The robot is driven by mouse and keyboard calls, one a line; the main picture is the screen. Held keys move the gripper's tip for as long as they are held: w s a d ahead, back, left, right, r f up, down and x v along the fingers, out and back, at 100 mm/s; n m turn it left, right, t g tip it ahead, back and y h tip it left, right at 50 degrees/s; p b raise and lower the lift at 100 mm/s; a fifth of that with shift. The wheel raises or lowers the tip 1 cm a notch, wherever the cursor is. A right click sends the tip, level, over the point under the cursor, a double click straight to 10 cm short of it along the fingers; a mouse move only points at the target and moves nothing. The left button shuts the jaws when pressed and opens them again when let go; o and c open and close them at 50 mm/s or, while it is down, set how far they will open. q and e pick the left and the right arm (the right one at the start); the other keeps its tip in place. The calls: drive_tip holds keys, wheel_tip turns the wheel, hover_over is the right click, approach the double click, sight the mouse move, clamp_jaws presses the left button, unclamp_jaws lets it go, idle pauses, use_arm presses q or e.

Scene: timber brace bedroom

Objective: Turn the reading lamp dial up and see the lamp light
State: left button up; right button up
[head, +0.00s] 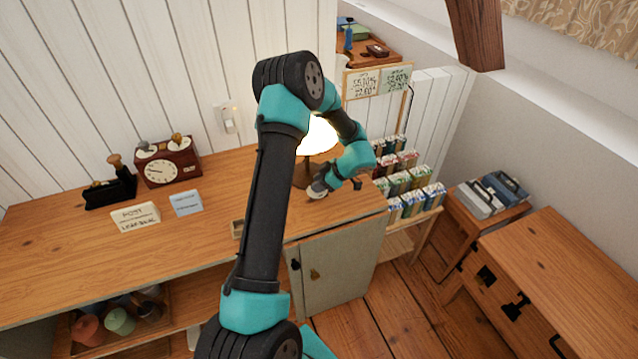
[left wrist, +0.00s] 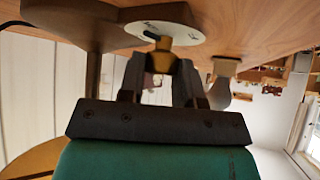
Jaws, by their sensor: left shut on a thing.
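The reading lamp (head: 318,137) stands on the wooden counter behind my arm, and its shade glows bright and warm. Part of it is hidden by my left arm. The lamp's dial (head: 315,195) is a pale disc at the front of its base. In the left wrist view the dial's white plate (left wrist: 145,29) carries a dark mark and a brass knob (left wrist: 164,43). My left gripper (head: 318,186) is at the dial; in the wrist view its fingers (left wrist: 163,62) are shut on the knob from both sides. My right gripper is in neither view.
A clock (head: 163,165), a dark stamp-like tool (head: 110,188) and small cards (head: 136,217) stand on the counter to the left. A rack of small boxes (head: 407,180) stands to the right. The counter between cards and arm is mostly clear.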

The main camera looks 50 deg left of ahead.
use_arm(q)
drive_tip(key=o, duration=0.9)
drive_tip(key=v, duration=1.7)
drive_tip(key=shift+w+d+r, duration=0.1)
drive_tip(key=shift+d, duration=0.05)
